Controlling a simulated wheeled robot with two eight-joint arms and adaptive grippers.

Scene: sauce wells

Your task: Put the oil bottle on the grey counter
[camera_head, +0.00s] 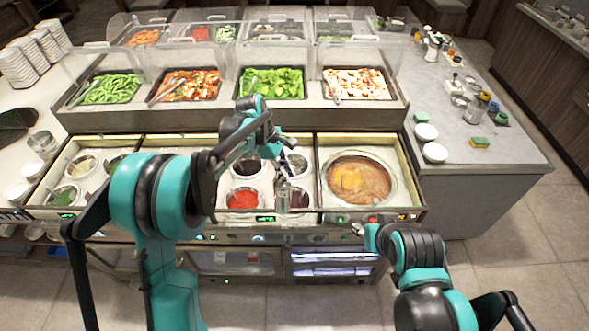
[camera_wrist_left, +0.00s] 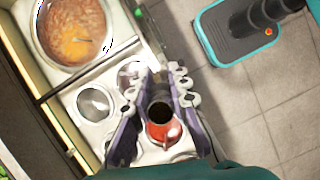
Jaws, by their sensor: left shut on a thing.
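The oil bottle (camera_head: 283,194) looks like a slim, clear bottle and is upright among the sauce wells, just left of the big soup well. My left gripper (camera_head: 285,168) is shut on its upper part. In the left wrist view the bottle's dark round mouth (camera_wrist_left: 160,112) shows between the fingers of the left gripper (camera_wrist_left: 157,90). I cannot tell whether the bottle's base touches the well deck. The grey counter (camera_head: 475,185) is at the right in the head view. My right gripper (camera_head: 358,229) is low in front of the wells; its jaws are too small to read.
The soup well (camera_head: 358,180) and a red sauce well (camera_head: 243,198) flank the bottle. Food trays behind clear guards stand at the back. The counter holds white bowls (camera_head: 435,152), a sponge (camera_head: 480,142) and several jars; its front right part is clear.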

